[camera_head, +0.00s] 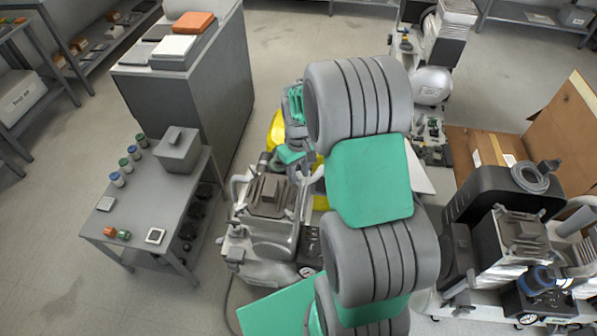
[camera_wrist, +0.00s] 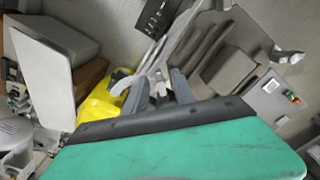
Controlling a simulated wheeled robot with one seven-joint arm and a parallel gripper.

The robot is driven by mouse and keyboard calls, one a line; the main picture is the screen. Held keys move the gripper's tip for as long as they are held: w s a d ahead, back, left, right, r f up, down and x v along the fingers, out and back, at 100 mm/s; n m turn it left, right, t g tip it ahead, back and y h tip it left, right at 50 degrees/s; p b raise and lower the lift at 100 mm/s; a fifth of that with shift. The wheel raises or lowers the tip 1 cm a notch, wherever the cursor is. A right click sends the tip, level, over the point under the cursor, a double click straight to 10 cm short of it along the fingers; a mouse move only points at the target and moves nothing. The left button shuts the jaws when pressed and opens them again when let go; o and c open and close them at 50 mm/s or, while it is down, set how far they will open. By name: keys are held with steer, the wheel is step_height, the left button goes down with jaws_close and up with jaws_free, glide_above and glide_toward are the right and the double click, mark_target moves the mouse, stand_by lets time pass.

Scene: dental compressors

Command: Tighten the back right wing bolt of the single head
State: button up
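The single head (camera_head: 268,195) is the grey finned block left of my arm in the head view. It also shows in the wrist view (camera_wrist: 222,60), past my fingers. A pale grey wing bolt (camera_wrist: 153,72) with a forked top stands at its edge, in line with the gap between my fingertips. Another wing bolt (camera_wrist: 288,56) shows at the head's far right edge. My gripper (camera_wrist: 158,88) appears open, its two dark fingers apart on either side of the near wing bolt. Contact cannot be told.
A grey side table (camera_head: 150,210) with small jars and a box stands at left, before a dark cabinet (camera_head: 190,100). A yellow part (camera_wrist: 100,104) lies close beside my fingers. Another compressor (camera_head: 515,245) and an open cardboard box (camera_head: 485,150) stand at right.

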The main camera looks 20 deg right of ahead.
jaws_close()
stand_by(0.4)
